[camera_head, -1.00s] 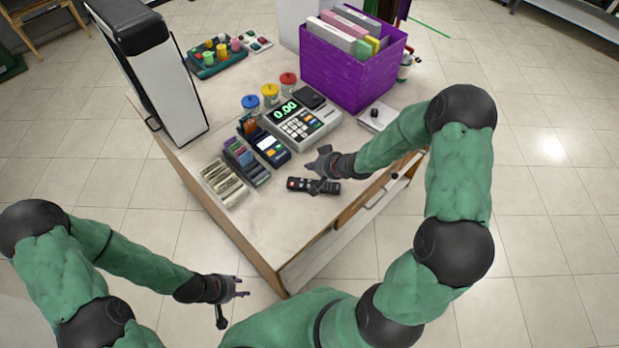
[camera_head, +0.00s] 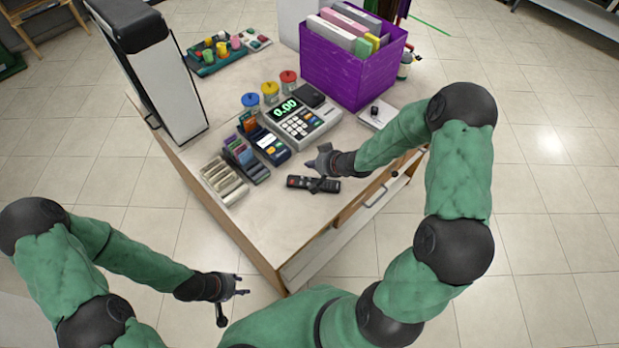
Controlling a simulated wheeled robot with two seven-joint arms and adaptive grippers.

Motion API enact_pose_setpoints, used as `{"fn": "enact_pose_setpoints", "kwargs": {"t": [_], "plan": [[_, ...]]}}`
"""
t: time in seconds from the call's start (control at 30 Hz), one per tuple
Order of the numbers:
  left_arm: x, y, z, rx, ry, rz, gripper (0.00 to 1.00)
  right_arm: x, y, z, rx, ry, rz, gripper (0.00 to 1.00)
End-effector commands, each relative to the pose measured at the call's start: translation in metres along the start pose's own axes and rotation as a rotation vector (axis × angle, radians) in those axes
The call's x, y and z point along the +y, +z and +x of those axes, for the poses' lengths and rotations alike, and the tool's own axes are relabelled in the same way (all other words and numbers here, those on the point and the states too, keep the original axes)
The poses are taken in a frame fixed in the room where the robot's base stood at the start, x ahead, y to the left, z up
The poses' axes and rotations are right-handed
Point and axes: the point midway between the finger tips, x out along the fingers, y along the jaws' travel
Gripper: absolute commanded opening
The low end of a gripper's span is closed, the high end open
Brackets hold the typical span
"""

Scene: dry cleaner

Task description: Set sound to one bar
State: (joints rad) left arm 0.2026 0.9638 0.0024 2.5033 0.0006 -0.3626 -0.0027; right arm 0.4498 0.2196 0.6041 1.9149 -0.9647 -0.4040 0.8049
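A black remote control (camera_head: 298,182) with a red button at its left end lies on the light counter top (camera_head: 262,222), near its front edge. My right gripper (camera_head: 313,175) is over the remote, with one finger reaching past its far side and the other near its right part. I cannot tell whether it touches the remote. No sound bars or volume display can be made out. My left gripper (camera_head: 232,300) is open and empty, in front of the counter's front corner and away from the remote.
Behind the remote stand a card terminal (camera_head: 271,147), a cash register (camera_head: 300,124) showing 0.00, a card rack (camera_head: 243,158) and a coin tray (camera_head: 224,181). A purple box (camera_head: 352,68) of folders stands at the back right. The counter's front corner is clear.

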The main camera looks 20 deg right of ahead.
Motion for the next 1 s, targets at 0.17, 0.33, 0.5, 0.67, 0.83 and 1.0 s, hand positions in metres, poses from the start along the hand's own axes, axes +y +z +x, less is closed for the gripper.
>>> {"fn": "enact_pose_setpoints", "kwargs": {"t": [0.17,0.33,0.5,0.67,0.83,1.0], "plan": [[0.0,0.0,0.0,0.0,0.0,0.0,0.4,0.0,0.0,0.0,0.0,0.0,0.0,0.0],[0.0,0.0,0.0,0.0,0.0,0.0,0.4,0.0,0.0,0.0,0.0,0.0,0.0,0.0],[0.0,0.0,0.0,0.0,0.0,0.0,0.4,0.0,0.0,0.0,0.0,0.0,0.0,0.0],[-0.001,0.0,0.003,0.0,0.0,0.0,0.4,-0.001,-0.001,0.0,0.0,-0.002,-0.001,0.0],[-0.008,-0.001,0.023,0.0,0.0,0.0,0.4,-0.006,-0.006,-0.004,-0.001,-0.014,-0.004,0.0],[-0.016,-0.002,0.045,0.0,0.0,0.0,0.4,-0.013,-0.012,-0.012,-0.005,-0.014,-0.005,0.0]]}}
